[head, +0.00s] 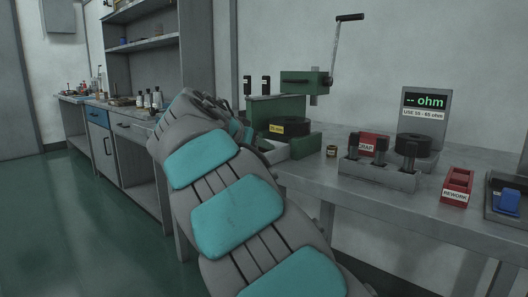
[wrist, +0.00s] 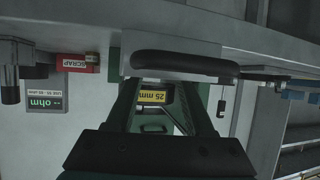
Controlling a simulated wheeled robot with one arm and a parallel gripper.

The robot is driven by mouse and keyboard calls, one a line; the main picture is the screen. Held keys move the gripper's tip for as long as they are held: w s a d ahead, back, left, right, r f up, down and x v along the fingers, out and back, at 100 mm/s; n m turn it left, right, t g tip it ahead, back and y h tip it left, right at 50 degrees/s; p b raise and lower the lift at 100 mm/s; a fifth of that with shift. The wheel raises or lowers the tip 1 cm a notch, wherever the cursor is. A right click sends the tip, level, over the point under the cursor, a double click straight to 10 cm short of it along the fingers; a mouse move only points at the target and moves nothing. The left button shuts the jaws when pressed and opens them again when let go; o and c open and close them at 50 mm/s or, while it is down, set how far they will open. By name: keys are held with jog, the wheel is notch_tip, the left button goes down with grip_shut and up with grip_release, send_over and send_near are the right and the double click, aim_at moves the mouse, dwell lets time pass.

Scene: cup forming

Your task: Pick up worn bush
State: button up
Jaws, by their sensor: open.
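No part is clearly marked as the worn bush. A small brass-coloured piece (head: 331,151) that may be it stands on the bench to the right of the green press (head: 272,108). A black round part with a yellow 25 mm label (head: 290,126) sits at the press; the label also shows in the wrist view (wrist: 153,96). My gripper (wrist: 155,147) shows as a dark shape low in the wrist view, open, facing the press with nothing seen held. In the head view my arm hides it.
The grey bench (head: 345,184) carries a red scrap bin (head: 374,142), a grey fixture with a black ring (head: 413,145), an ohm display (head: 425,102), a red rework bin (head: 457,187) and a tray with a blue item (head: 507,202). The press crank (head: 336,45) rises above the bench.

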jog(key=shift+x, duration=1.6)
grip_shut()
